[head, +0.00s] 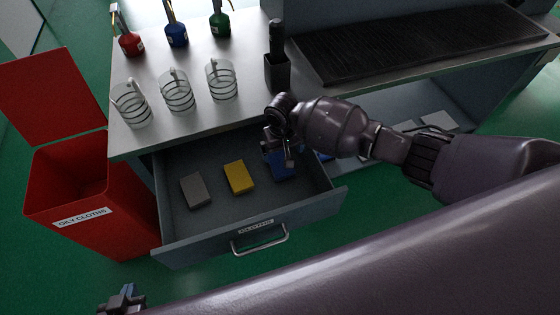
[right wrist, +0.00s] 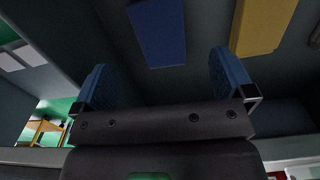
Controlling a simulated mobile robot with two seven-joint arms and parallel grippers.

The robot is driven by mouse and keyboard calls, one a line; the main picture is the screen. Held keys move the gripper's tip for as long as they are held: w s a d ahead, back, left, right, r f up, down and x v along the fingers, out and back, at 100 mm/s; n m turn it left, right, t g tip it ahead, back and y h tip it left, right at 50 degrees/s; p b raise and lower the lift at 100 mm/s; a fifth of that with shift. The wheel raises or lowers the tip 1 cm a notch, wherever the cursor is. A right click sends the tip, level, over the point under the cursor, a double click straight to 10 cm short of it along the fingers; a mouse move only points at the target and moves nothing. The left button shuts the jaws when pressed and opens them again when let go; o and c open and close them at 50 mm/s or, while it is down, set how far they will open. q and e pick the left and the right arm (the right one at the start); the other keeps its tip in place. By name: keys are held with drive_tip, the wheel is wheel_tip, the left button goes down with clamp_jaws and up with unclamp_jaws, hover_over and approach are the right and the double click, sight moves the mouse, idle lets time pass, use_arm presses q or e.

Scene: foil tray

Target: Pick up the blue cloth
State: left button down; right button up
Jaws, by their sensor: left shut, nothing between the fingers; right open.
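The blue cloth (head: 284,172) lies flat at the right side of the open drawer (head: 205,238). It also shows in the right wrist view (right wrist: 158,32), beyond the fingertips and between their lines. My right gripper (head: 282,147) is over the cloth and hides part of it. In the right wrist view my right gripper (right wrist: 165,72) is open and empty, with a visible gap between its fingers and the cloth. My left gripper (head: 124,298) is shut and empty at the bottom left of the head view, well away from the drawer.
A yellow cloth (head: 239,177) and a grey cloth (head: 195,190) lie left of the blue one. A red bin (head: 130,215) labelled "OILY CLOTHS" stands open left of the drawer. Glass mugs (head: 175,92), coloured bottles (head: 176,36) and a dark holder (head: 278,74) stand on the bench.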

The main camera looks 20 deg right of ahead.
sight(282, 165)
wheel_tip(282, 165, down, 3)
drive_tip(key=shift+f+b, duration=0.1)
drive_tip(key=shift+b, duration=0.25)
drive_tip(key=shift+f, duration=0.65)
wheel_tip(282, 165, down, 4)
drive_tip(key=shift+w+f+b, duration=0.15)
drive_tip(key=shift+f+b, duration=0.05)
drive_tip(key=shift+b, duration=0.8)
drive_tip(key=shift+f, duration=0.15)
drive_tip(key=c, duration=1)
drive_tip(key=shift+r, duration=0.35)
wheel_tip(282, 165, up, 8)
drive_tip(key=p, duration=0.3)
drive_tip(key=shift+w+r, duration=0.15)
drive_tip(key=shift+r, duration=0.1)
use_arm(q)
drive_tip(key=shift+w+r+p, duration=0.25)
drive_tip(key=shift+r+p, duration=0.95)
drive_tip(key=shift+r, duration=0.1)
use_arm(e)
drive_tip(key=shift+d+r, duration=0.1)
drive_tip(key=shift+r, duration=5.45)
